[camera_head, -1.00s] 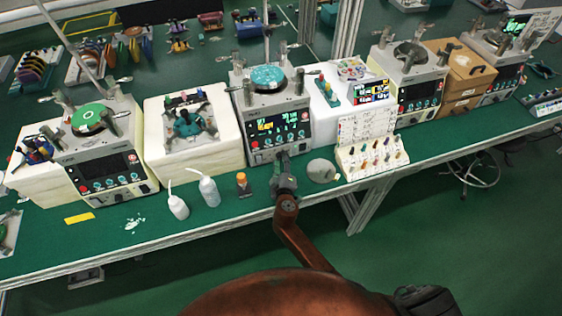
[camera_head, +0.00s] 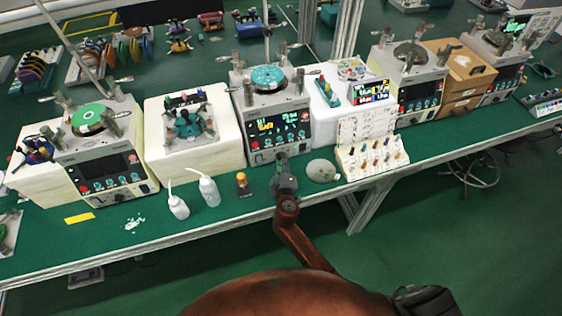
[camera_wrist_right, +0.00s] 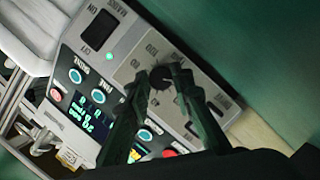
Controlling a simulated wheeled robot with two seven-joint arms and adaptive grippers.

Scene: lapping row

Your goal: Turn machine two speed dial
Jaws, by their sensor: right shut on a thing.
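The second machine from the left (camera_head: 276,115) is a white-grey unit with a teal disc on top and a lit dark front panel. Its dark speed dial (camera_wrist_right: 160,77) shows in the right wrist view, on a grey plate with printed marks. My right gripper (camera_wrist_right: 168,79) is shut on this dial, one finger at each side, and the fingers hide part of it. In the head view my right gripper (camera_head: 282,160) is against the lower front of the machine, and the dial is hidden there. My left gripper is not in view.
White bottles (camera_head: 209,190) and an orange-topped bottle (camera_head: 242,184) stand left of my right gripper. A round grey stone-like piece (camera_head: 321,171) lies close to its right, beside a white rack of small tools (camera_head: 372,157). The green bench's front edge (camera_head: 150,238) runs below.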

